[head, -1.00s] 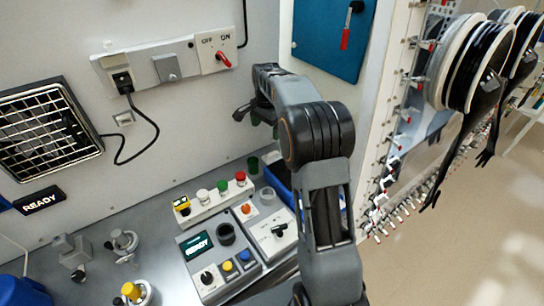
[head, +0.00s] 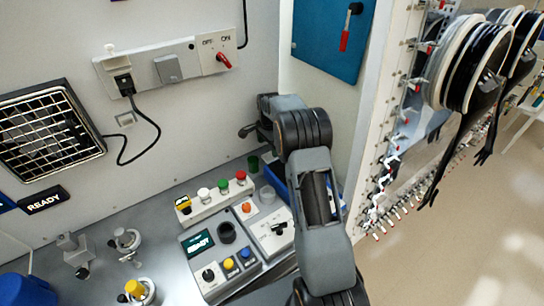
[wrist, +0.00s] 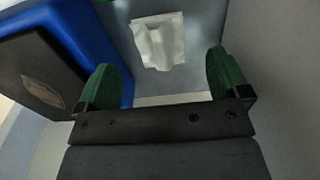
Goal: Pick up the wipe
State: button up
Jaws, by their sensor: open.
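The wipe is a small white crumpled cloth (wrist: 159,42), seen in the wrist view lying on a pale grey surface beyond my fingers. My gripper (wrist: 162,84) is open and empty, with green pads on both fingers. The wipe shows between the two fingers and farther away, apart from them. In the head view the wipe is not visible; my arm covers that area. The fingertips are also hidden in the head view, behind my wrist near the back wall.
A blue bin (wrist: 105,25) stands close to my left finger in the wrist view, beside a dark panel. A grey wall rises close on the right. In the head view a control box (head: 215,255) and a row of buttons (head: 213,199) stand left of my arm.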

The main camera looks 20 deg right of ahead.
aim_at(269, 153)
jog(key=shift+s+f+p, duration=0.1)
jog(key=shift+f+p, duration=0.8)
jog(key=shift+f, duration=1.7)
jog(key=c, duration=1)
jog(key=shift+r, duration=0.5)
notch_tip(269, 153, up, 2)
jog(key=shift+b, duration=0.4)
jog(key=s+r+b, duration=0.1)
jog(key=s+r, duration=0.2)
jog(key=s, duration=0.1)
jog(key=s+r+b, duration=0.1)
jog(key=s+r, duration=0.2)
jog(key=s, duration=0.2)
jog(key=s+r+b, duration=0.2)
jog(key=s+r, duration=0.2)
jog(key=s, duration=0.1)
jog(key=shift+d, duration=0.25)
